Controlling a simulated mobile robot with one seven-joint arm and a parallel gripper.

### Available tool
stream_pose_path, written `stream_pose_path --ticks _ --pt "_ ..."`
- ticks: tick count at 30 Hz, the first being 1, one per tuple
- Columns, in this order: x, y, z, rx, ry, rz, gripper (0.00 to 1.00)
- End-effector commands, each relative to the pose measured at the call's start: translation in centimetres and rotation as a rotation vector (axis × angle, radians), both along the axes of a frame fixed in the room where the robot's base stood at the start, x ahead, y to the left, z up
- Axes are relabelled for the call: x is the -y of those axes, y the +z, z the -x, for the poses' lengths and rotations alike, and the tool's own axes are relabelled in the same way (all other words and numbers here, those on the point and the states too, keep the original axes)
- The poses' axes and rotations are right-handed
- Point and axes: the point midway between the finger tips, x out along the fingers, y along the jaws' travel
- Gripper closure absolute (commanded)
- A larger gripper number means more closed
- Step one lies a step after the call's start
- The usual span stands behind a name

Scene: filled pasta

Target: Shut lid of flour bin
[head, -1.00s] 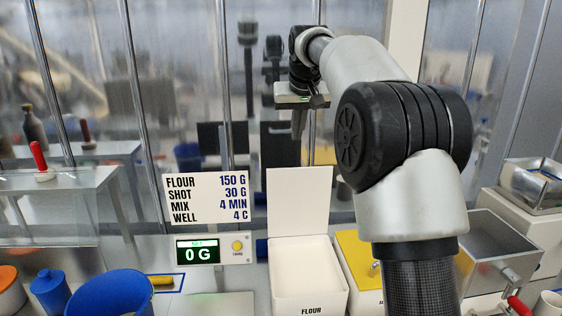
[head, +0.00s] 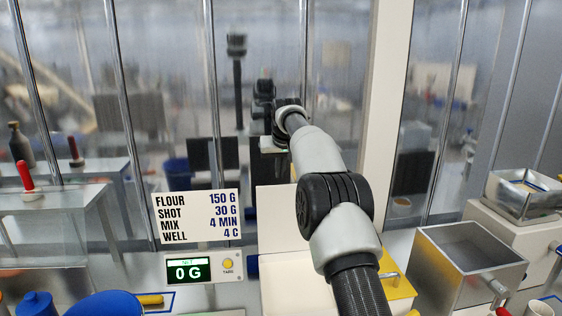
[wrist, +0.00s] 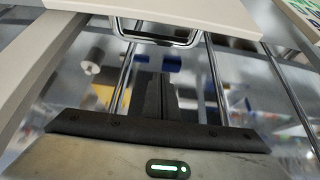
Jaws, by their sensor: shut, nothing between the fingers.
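The flour bin (head: 288,286) is a cream-white box in the lower middle of the head view, partly behind my arm. Its flat white lid (head: 276,222) stands upright at the bin's back edge, so the bin is open. My gripper (head: 275,160) is above the lid's top edge and seems to be behind it, near the clear wall; the gap to the lid cannot be judged. Its fingers are hard to make out there. In the wrist view the dark fingers (wrist: 153,95) are together and empty, and a pale panel (wrist: 170,14), probably the lid, crosses the top.
A clear wall with metal posts (head: 304,80) rises behind the bin. A recipe sign (head: 197,215) and a scale display (head: 203,269) stand left of it. A yellow-lidded box (head: 398,288) and a metal bin (head: 468,260) are at the right. A blue bowl (head: 105,305) is at lower left.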

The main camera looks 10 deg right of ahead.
Motion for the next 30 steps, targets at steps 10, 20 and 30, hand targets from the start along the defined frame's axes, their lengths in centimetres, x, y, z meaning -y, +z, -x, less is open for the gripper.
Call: stream_pose_path --ticks 10,20,30 --pt "0.0 -1.4 1.4 0.000 -0.001 0.001 1.00" --pt "0.1 -1.6 3.3 -0.001 -0.001 0.001 1.00" --pt "0.0 -1.6 3.5 0.000 -0.001 0.001 1.00"
